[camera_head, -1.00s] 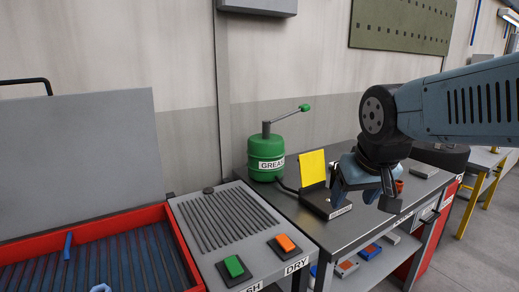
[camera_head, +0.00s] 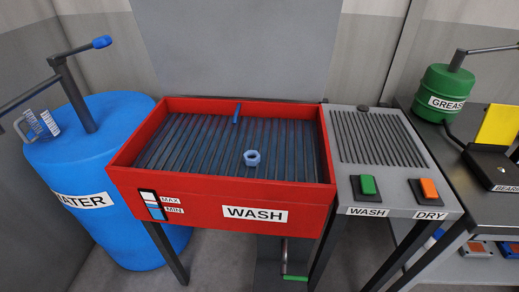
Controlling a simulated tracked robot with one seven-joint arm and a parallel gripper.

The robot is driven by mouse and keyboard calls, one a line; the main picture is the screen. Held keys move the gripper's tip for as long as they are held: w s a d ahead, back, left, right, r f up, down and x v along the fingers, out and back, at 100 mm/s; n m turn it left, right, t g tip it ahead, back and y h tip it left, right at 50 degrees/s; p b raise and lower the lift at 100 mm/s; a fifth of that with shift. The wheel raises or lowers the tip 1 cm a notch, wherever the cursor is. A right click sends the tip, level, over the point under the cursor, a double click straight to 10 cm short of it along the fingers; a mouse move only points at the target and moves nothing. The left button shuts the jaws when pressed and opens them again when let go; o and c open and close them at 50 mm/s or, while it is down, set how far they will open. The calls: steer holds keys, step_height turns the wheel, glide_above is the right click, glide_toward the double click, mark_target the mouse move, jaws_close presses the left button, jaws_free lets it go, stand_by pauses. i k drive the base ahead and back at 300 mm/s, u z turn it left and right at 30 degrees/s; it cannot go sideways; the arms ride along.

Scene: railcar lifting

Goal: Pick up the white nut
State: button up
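A small pale nut (camera_head: 252,163) lies on the dark slatted grid inside the red wash basin (camera_head: 185,188). It looks whitish with a blue tint and sits right of the basin's middle, near the front wall. A short blue spout or peg (camera_head: 237,114) stands at the back of the basin. My gripper is not in view.
A blue water barrel (camera_head: 110,130) with a pump handle stands left of the basin. To the right is a grey panel with a green WASH button (camera_head: 368,186) and an orange DRY button (camera_head: 429,188). Further right, a green grease can (camera_head: 442,95) stands on a bench. The basin's lid (camera_head: 240,45) is raised.

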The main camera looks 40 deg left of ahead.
mark_target(252, 162)
steer(key=z, duration=1.4)
steer(key=i, duration=0.1)
steer(key=u, duration=3.1)
steer(key=k, duration=0.8)
steer(key=u, duration=0.2)
steer(key=i, duration=0.8)
steer(key=z, duration=0.1)
